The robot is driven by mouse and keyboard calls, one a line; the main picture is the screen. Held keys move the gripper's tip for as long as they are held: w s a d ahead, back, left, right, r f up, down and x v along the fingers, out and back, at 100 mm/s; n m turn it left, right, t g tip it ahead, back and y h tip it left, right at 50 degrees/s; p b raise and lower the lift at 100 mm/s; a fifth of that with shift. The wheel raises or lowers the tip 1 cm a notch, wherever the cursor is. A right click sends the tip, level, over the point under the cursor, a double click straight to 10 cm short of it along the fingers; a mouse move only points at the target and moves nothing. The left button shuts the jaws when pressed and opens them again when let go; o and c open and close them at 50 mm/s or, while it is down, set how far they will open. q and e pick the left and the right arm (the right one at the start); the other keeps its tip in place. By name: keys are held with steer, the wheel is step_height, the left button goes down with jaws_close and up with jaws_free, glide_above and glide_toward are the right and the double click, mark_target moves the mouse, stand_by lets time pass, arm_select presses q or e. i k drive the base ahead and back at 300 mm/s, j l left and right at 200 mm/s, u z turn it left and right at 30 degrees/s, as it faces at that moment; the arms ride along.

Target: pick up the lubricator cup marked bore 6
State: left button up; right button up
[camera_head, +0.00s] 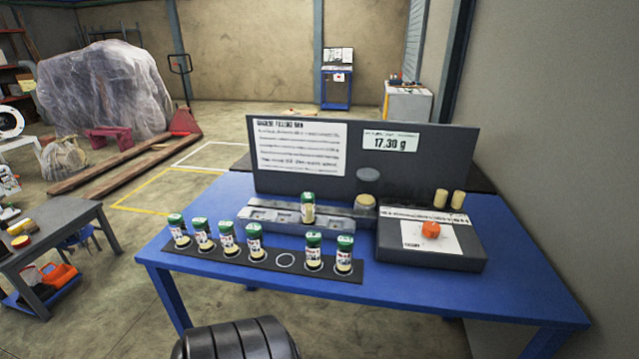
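Several lubricator cups with green caps, white labels and pale yellow lower parts stand upright in a row on a black strip (208,258) on the blue table (480,298). Another similar cup (308,209) stands on a grey slotted block (270,218) behind the row. The markings are too small to read, so I cannot tell which is bore 6. Neither gripper is in view.
A grey scale-like box (455,253) with an orange object (430,230) stands at the right. A dark panel (235,137) displaying 17.30 g rises behind. Two yellowish cylinders (440,198) stand near it. The table's front right is clear.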

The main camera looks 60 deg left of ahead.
mark_target(309, 212)
steer(key=u, duration=2.1)
